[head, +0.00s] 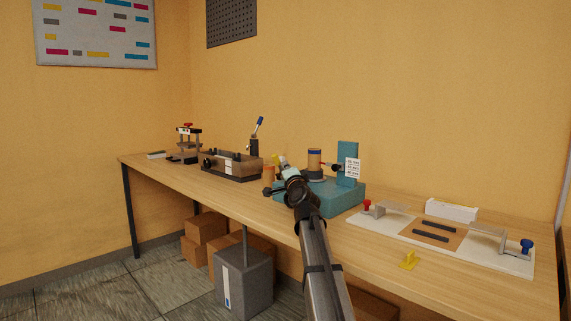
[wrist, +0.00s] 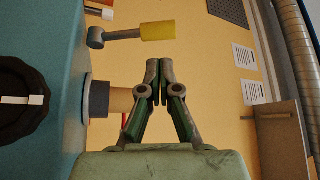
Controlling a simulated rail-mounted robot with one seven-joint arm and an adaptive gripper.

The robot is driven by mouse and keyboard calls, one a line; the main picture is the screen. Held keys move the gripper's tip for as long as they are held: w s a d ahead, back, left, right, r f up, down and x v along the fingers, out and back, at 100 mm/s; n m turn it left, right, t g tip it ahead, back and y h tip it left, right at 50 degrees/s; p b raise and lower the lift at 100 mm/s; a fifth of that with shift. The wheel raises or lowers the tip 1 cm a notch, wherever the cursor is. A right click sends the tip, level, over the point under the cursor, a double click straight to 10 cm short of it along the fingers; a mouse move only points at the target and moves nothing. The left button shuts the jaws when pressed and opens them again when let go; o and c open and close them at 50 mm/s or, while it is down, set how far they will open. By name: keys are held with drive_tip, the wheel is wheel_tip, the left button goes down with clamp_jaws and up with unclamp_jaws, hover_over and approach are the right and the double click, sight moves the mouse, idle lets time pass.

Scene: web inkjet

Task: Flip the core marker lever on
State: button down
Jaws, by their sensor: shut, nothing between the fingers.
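The teal core marker (head: 345,190) stands on the bench; its side fills the left of the wrist view (wrist: 50,60). A lever with a yellow handle (wrist: 158,31) and grey pivot (wrist: 96,38) sticks out from the teal side in the wrist view. A small yellow part (head: 283,160) shows just beyond my wrist in the head view. My gripper (wrist: 160,68) is shut and empty, its fingertips apart from the yellow handle in the picture. In the head view my arm hides part of the machine and most of the gripper.
A clamp fixture (head: 232,166) stands left along the bench, a white board with toggles (head: 395,229) right. The bench front is mostly clear.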

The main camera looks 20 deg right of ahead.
drive_tip(key=v, duration=0.3)
drive_tip(key=shift+s+d, duration=0.2)
drive_tip(key=shift+r, duration=0.1)
